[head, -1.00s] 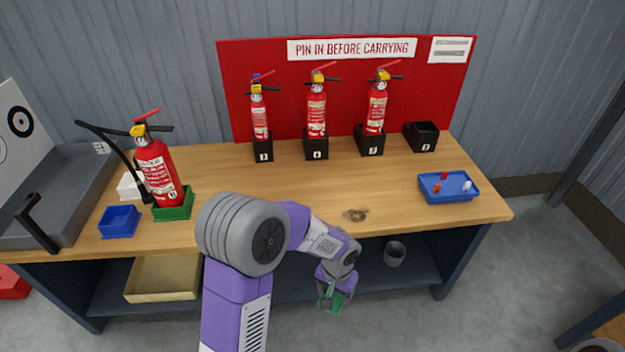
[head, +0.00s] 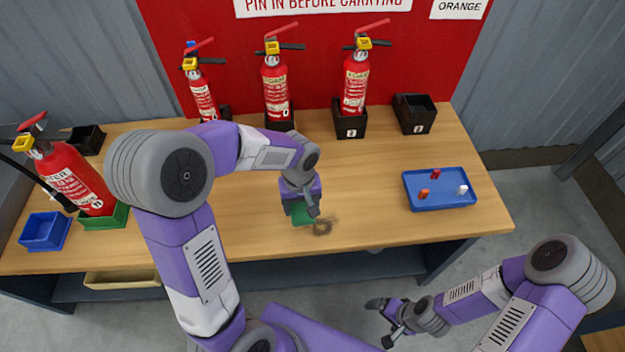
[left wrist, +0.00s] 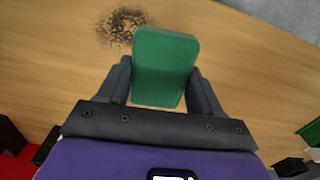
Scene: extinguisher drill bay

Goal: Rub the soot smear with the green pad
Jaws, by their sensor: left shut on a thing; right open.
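The soot smear (head: 322,226) is a dark speckled patch on the wooden tabletop near its front edge. In the left wrist view the smear (left wrist: 124,26) shows just beyond the pad's upper left corner. The green pad (head: 302,214) is in my left gripper (head: 300,205), just left of the smear in the head view. In the left wrist view the pad (left wrist: 165,65) is held between both fingers. I cannot tell whether the pad touches the tabletop. My right gripper (head: 384,320) is open and empty, in front of the bench and away from its top.
A blue tray (head: 440,203) with small coloured pieces lies on the right. Red extinguishers (head: 276,85) stand in black holders at the back. Another extinguisher (head: 78,180) stands in a green tray at the left, beside a blue bin (head: 45,232). The tabletop between is clear.

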